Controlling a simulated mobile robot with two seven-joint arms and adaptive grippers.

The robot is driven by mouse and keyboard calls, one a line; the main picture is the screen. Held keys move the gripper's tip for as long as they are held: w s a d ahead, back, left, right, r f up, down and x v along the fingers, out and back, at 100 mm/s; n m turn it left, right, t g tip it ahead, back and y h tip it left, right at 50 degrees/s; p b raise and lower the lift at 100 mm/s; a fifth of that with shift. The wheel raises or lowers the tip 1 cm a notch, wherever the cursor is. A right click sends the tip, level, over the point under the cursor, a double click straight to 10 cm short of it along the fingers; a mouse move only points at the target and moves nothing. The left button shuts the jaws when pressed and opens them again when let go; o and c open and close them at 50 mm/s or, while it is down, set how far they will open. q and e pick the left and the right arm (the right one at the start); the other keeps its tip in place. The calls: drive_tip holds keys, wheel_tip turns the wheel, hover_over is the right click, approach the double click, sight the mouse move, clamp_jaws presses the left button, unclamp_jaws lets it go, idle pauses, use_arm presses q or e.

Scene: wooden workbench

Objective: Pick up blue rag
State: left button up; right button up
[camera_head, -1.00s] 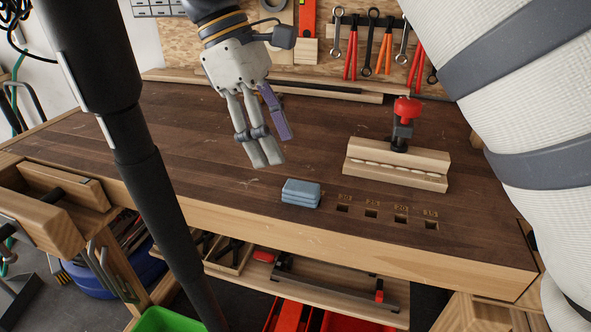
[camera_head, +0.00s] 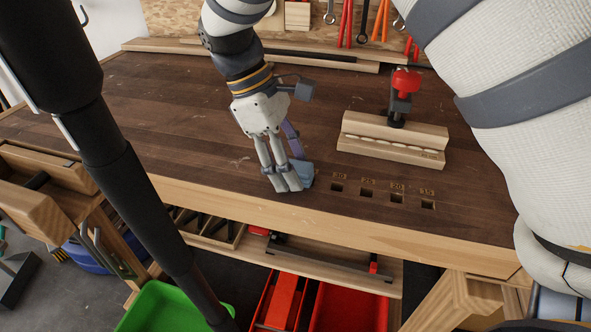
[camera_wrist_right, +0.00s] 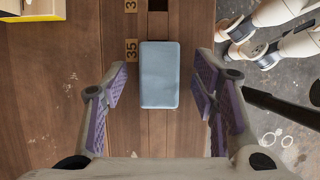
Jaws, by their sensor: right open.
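The blue rag (camera_head: 306,174) is a small folded block lying near the front edge of the workbench. In the head view it is partly hidden behind my right gripper (camera_head: 290,180). In the right wrist view the whole top of the rag (camera_wrist_right: 160,75) shows, between the two fingers of my right gripper (camera_wrist_right: 160,90). The gripper is open, with its purple-padded fingers on either side of the rag and a visible gap on each side. My left gripper is not in view.
The wooden workbench (camera_head: 170,120) has numbered square holes right of the rag. A wooden block with a red-knobbed clamp (camera_head: 403,100) stands behind them. Red bins (camera_head: 345,305) and a green bin (camera_head: 165,305) sit below. The bench top left of the gripper is clear.

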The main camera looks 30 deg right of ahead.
drive_tip(key=c, duration=1.2)
drive_tip(key=shift+c, duration=0.2)
